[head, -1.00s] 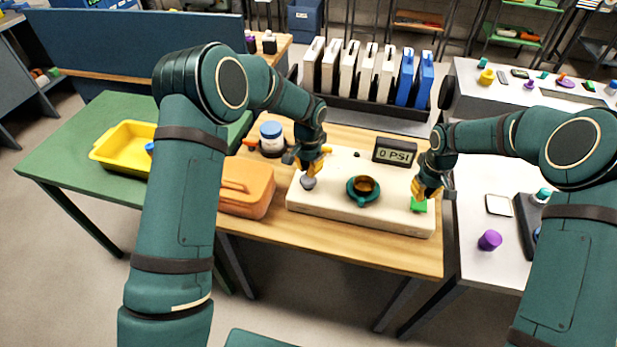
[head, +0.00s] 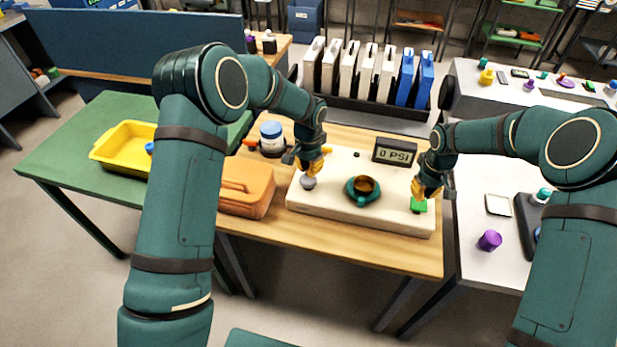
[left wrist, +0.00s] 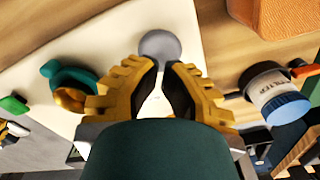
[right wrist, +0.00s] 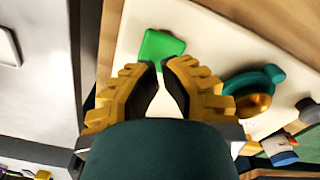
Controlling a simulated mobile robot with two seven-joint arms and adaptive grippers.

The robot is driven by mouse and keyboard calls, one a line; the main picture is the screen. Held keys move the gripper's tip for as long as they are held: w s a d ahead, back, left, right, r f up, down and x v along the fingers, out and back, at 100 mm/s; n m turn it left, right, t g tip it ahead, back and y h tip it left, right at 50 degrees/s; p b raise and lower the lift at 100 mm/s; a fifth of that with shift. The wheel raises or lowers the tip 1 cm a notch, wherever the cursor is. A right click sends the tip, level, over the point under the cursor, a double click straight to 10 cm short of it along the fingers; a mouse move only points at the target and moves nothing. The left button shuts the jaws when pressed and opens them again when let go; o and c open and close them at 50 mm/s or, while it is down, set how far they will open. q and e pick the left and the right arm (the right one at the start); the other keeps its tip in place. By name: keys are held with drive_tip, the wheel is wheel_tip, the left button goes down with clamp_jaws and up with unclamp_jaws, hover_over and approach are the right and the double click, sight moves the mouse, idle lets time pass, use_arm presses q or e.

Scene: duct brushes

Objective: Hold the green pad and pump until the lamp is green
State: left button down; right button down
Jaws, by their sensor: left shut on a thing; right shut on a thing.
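A cream board (head: 330,212) lies on the wooden table. A grey round knob (head: 308,183) is at its left end; it also shows in the left wrist view (left wrist: 160,47). My left gripper (head: 310,172) is shut at the knob, its fingertips close together against it. A green pad (head: 418,205) is at the board's right end and shows in the right wrist view (right wrist: 160,46). My right gripper (head: 424,196) is shut at the pad, fingertips partly covering its edge. A display (head: 395,152) behind reads 0 PSI. I cannot make out a green lamp.
A teal ring-shaped piece with an amber-brown centre (head: 363,190) sits on the board between my grippers. An orange case (head: 246,187) and a blue-lidded jar (head: 271,137) stand at the left. A rack of white and blue upright panels (head: 367,75) is behind.

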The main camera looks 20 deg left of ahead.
sight(308, 178)
drive_tip(key=shift+f, duration=0.1)
drive_tip(key=shift+f, duration=1.95)
use_arm(q)
drive_tip(key=shift+f, duration=2.35)
drive_tip(key=shift+r, duration=1.15)
